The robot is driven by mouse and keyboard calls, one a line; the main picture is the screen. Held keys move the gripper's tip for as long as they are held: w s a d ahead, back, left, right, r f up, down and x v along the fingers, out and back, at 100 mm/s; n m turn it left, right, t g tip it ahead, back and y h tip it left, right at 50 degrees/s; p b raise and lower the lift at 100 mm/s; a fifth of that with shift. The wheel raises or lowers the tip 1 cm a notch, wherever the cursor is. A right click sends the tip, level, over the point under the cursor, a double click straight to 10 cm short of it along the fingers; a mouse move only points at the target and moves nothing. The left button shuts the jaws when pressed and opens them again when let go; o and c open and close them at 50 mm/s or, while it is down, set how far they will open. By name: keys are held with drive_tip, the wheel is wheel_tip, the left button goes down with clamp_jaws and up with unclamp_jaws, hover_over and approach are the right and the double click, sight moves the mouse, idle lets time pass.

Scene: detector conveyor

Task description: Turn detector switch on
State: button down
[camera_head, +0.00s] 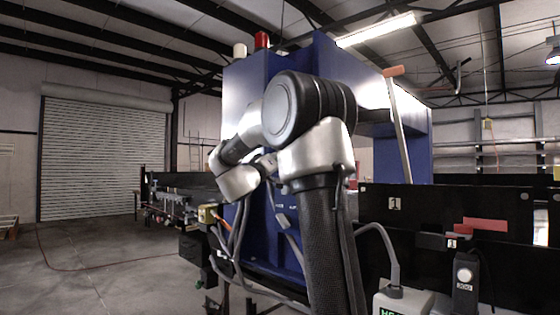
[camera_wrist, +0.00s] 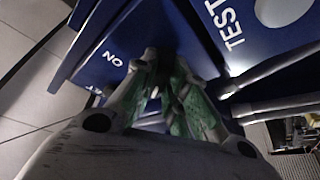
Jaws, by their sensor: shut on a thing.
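The detector is a tall blue cabinet (camera_head: 242,95) in the middle of the head view, mostly behind my arm. In the wrist view its blue panel (camera_wrist: 95,25) carries the white label "ON" (camera_wrist: 115,58) and, to the right, "TEST" (camera_wrist: 222,22). My gripper (camera_wrist: 160,68), with pale fingers and green inner pads, is at the panel just right of "ON". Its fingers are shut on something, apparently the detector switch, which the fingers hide. I cannot read the switch's position. In the head view the fingers are hidden behind my arm.
A red lamp (camera_head: 262,40) and a pale lamp (camera_head: 240,50) top the detector. Open floor (camera_head: 90,265) lies left.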

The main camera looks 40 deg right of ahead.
drive_tip(key=shift+w+m+g+h, duration=0.15)
drive_tip(key=shift+m+g, duration=1.65)
drive_tip(key=shift+m, duration=1.9)
drive_tip(key=shift+w+m+g+h, duration=0.15)
drive_tip(key=shift+m+g, duration=1.65)
drive_tip(key=shift+m, duration=1.9)
drive_tip(key=shift+w+m+g, duration=0.25)
drive_tip(key=shift+m+g, duration=1.55)
drive_tip(key=shift+m, duration=1.9)
drive_tip(key=shift+a, duration=0.1)
drive_tip(key=c, duration=1.4)
unclamp_jaws()
drive_tip(key=shift+c, duration=0.2)
drive_tip(key=v, duration=1.2)
